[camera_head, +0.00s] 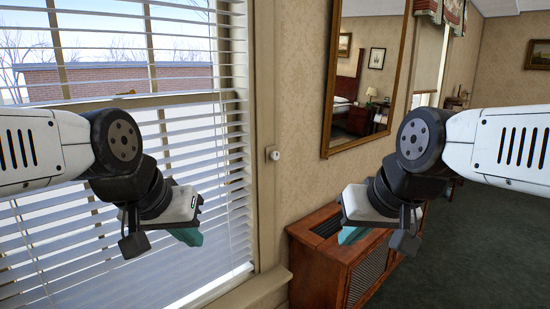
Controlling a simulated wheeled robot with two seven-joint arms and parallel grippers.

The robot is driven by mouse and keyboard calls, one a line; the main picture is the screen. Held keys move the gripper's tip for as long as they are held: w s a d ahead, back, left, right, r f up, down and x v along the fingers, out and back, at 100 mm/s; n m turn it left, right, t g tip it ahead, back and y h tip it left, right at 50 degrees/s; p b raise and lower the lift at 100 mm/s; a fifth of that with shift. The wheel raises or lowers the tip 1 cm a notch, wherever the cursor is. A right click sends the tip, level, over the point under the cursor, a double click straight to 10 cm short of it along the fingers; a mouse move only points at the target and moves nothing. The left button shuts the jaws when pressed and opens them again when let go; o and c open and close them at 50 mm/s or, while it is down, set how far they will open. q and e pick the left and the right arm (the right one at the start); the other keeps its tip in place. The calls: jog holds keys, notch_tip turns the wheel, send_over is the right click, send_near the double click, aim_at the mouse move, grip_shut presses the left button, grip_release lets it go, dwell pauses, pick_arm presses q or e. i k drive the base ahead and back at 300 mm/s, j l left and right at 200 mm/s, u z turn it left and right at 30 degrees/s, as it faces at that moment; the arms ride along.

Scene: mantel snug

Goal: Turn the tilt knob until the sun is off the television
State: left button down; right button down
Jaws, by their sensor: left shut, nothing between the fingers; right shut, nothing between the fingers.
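A small pale round knob (275,154) sits on a plate on the window's right-hand casing; I take it for the tilt knob. The white slatted blind (225,160) covers the window on the left. Its slats are apart enough to show daylight, bare trees and a brick building outside. My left gripper (188,236) is in front of the blind, left of and below the knob, shut and empty. My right gripper (352,235) is in front of the wooden cabinet, right of and below the knob, shut and empty. Neither appears to touch the knob. No television is recognisable.
A wooden cabinet (320,275) with a grille side stands against the wall below the knob. A gilt-framed mirror (350,80) hangs to the knob's right, reflecting a bed and lamp. The window sill (255,290) juts out at the bottom. Dark green carpet (480,255) is clear at right.

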aim_at(275, 156)
jog(key=u, duration=3.6)
jog(key=k+z, duration=0.1)
jog(key=z, duration=0.85)
jog(key=k+z, duration=0.1)
jog(key=z, duration=0.35)
jog(key=l+z, duration=0.15)
jog(key=z, duration=0.35)
jog(key=k+l+z, duration=0.1)
jog(key=z, duration=0.35)
